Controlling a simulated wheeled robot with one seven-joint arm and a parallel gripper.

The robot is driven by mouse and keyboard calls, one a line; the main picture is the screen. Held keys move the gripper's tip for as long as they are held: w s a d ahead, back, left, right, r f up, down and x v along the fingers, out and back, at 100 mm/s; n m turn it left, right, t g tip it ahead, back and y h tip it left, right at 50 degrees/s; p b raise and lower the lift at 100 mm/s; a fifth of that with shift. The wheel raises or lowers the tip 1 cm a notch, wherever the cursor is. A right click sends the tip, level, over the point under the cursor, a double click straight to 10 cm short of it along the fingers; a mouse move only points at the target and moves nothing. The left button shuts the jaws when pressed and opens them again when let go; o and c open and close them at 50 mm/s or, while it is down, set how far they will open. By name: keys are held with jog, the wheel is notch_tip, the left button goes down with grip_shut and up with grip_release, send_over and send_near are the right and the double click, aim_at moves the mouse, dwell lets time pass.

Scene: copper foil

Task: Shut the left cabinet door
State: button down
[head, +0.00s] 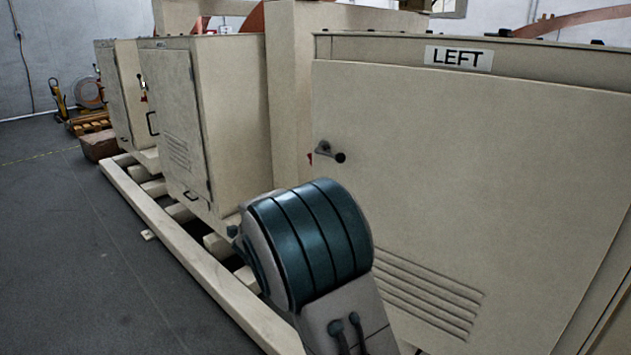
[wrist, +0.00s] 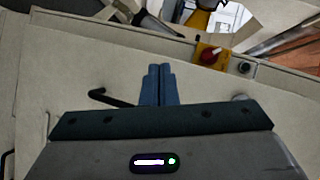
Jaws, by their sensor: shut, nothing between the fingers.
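The left cabinet is a beige box with a LEFT label (head: 459,58) on its top strip. Its door (head: 480,170) is a broad beige panel with a dark lever handle (head: 330,152) near its left edge and vent slots low down. I cannot tell for sure whether the door is flush with the frame. In the head view my arm's teal wrist joint covers the door's lower left, and my gripper is hidden. In the wrist view my gripper (wrist: 157,84) has its blue fingers together and empty, over a beige panel (wrist: 75,75). A black bar handle (wrist: 110,97) is left of the fingers.
Another beige cabinet (head: 178,110) stands to the left, with a similar one behind it. A pale base rail (head: 190,262) runs along the floor. Open grey floor (head: 75,255) lies left. The wrist view shows a red knob (wrist: 212,56) on a yellow plate beyond the panel edge.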

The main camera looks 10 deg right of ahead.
jog(key=w+d+r+m+g+h+p, duration=0.1)
jog(key=w+d+m+g+h+p, duration=0.1)
jog(key=w+d+m+h, duration=0.5)
jog(key=shift+w+d+r+m+h, duration=0.25)
jog(key=shift+d+m+h, duration=0.3)
jog(key=shift+d, duration=0.55)
jog(key=shift+d, duration=0.1)
